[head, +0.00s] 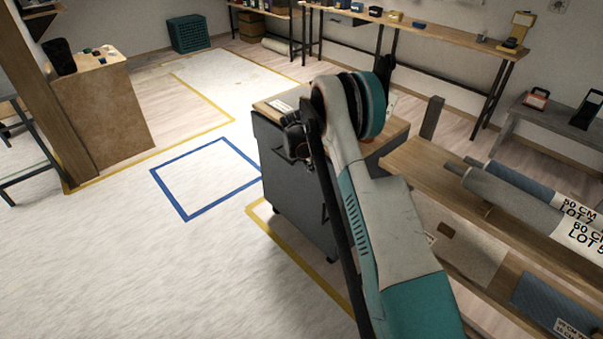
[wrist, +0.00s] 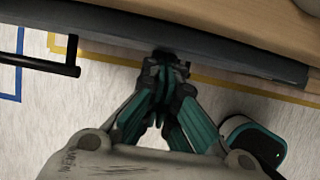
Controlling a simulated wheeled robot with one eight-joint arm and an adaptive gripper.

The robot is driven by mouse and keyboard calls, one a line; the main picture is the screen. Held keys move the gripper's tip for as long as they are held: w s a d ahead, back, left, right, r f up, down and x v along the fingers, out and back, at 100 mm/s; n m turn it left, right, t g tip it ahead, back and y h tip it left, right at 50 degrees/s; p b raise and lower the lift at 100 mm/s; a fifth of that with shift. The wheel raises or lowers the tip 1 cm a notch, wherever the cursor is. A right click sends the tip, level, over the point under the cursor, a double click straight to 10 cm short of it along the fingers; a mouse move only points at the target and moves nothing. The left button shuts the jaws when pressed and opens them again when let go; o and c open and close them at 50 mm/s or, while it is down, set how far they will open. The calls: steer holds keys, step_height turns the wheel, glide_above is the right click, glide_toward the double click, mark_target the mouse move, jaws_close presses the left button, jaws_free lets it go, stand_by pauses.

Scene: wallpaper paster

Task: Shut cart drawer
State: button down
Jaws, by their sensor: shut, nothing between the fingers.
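The cart (head: 292,190) is a dark grey cabinet with a wooden top, right of the middle in the head view; my arm crosses in front of it. In the wrist view a dark grey edge of the cart (wrist: 235,52) runs across the top, with the wooden top (wrist: 270,22) behind it. A black bar handle (wrist: 45,67) sticks out from this edge at the left. My gripper (wrist: 163,62) is shut and empty, its tips at the dark edge; I cannot tell whether they touch. How far the drawer stands out is not clear.
A workbench (head: 425,165) with wallpaper rolls (head: 510,198) stands close to the cart's right. Blue tape (head: 185,213) marks a square on the floor to its left, and yellow tape (head: 290,250) runs before it. The left floor is clear up to a wooden counter (head: 105,115).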

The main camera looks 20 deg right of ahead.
steer(key=shift+w+d, duration=0.2)
steer(key=shift+d, duration=0.3)
steer(key=shift+w+d, duration=0.15)
steer(key=shift+d, duration=0.35)
